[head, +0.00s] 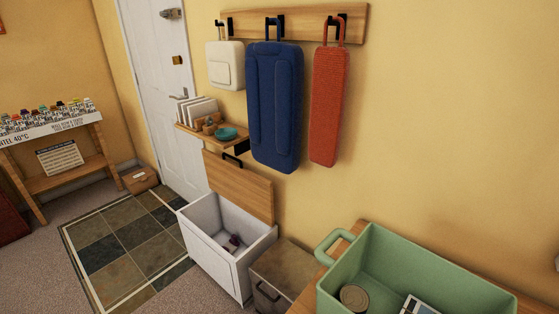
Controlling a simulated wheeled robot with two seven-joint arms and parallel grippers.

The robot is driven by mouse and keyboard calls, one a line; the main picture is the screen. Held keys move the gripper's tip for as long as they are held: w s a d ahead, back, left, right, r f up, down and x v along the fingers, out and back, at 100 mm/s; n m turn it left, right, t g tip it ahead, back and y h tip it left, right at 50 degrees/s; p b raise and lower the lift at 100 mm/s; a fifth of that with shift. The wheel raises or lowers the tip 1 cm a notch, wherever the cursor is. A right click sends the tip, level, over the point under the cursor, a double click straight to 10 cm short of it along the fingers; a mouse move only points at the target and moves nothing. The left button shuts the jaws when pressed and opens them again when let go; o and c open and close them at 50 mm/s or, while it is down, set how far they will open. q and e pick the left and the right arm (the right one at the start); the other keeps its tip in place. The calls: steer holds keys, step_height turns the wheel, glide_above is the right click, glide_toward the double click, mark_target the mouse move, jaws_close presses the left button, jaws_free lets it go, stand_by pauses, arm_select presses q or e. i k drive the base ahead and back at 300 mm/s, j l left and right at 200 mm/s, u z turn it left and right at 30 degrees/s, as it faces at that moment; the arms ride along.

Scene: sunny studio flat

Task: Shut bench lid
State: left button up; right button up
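The white storage bench (213,258) stands against the yellow wall in the middle of the head view. Its wooden lid (240,187) is open and stands upright against the wall, with a dark handle (232,159) at its upper edge. Inside the bench lies a small dark reddish item (233,242), too small to make out. Neither of my grippers is in view.
A brown box (284,268) stands right of the bench. A green bin (440,274) holding a can sits on a wooden surface at lower right. A small shelf (213,137) and hanging bags (275,105) are above the lid. A tiled mat (128,246) lies left, clear.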

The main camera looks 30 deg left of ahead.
mark_target(250, 192)
steer(key=u, duration=1.45)
